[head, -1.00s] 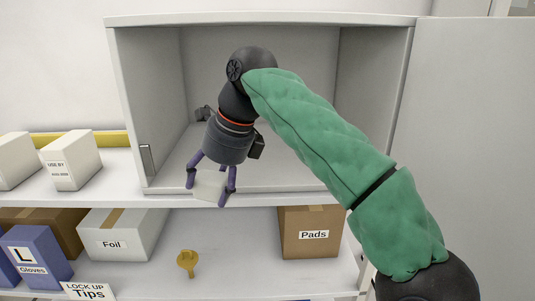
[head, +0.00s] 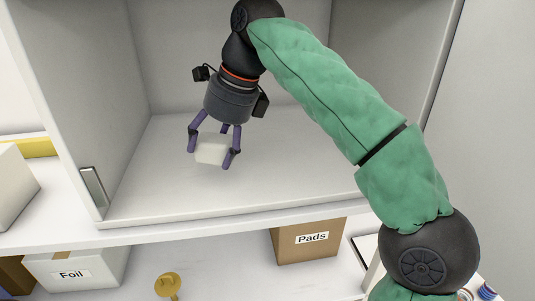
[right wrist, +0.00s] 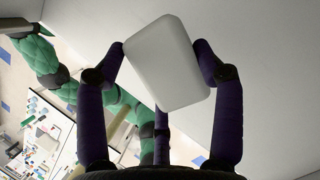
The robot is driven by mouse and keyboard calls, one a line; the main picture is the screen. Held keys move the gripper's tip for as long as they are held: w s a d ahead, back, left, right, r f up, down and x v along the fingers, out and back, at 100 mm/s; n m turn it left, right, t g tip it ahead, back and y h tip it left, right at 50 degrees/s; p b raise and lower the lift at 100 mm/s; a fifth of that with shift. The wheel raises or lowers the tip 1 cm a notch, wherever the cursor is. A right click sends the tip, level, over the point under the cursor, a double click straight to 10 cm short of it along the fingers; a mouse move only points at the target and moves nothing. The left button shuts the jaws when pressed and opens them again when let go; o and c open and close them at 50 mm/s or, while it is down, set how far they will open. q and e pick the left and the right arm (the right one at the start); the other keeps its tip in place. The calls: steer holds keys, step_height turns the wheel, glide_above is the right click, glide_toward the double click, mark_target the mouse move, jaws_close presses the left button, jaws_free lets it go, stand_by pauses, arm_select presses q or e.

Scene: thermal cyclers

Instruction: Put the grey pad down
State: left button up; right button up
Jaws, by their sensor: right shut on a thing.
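The grey pad (head: 211,151) is a pale, rounded block held between the purple fingers of my right gripper (head: 214,152). In the right wrist view the pad (right wrist: 166,62) sits between the fingertips, slightly tilted, with my gripper (right wrist: 165,65) shut on it. In the head view the pad is inside the open cabinet (head: 130,207), over its floor near the front; I cannot tell whether it touches the floor. My left gripper is in neither view.
The cabinet floor around the pad is clear. A metal handle or latch plate (head: 93,187) is at its left front edge. On the shelf below are a Foil box (head: 80,270), a Pads box (head: 306,241) and a brass key-like object (head: 168,285). A white box (head: 15,185) stands left.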

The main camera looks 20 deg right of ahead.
steer(key=d, duration=0.3)
steer(key=s+d, duration=0.1)
steer(key=d, duration=0.2)
steer(key=s+d+p, duration=0.1)
steer(key=d, duration=0.2)
steer(key=shift+s+d, duration=0.2)
steer(key=shift+d, duration=0.3)
step_height(320, 180, down, 3)
steer(key=shift+w+a+r, duration=0.1)
steer(key=shift+a+r, duration=0.05)
steer(key=shift+r, duration=0.05)
steer(key=shift+f, duration=0.5)
steer(key=shift+f+b, duration=0.1)
steer(key=shift+b, duration=0.2)
steer(key=o, duration=1)
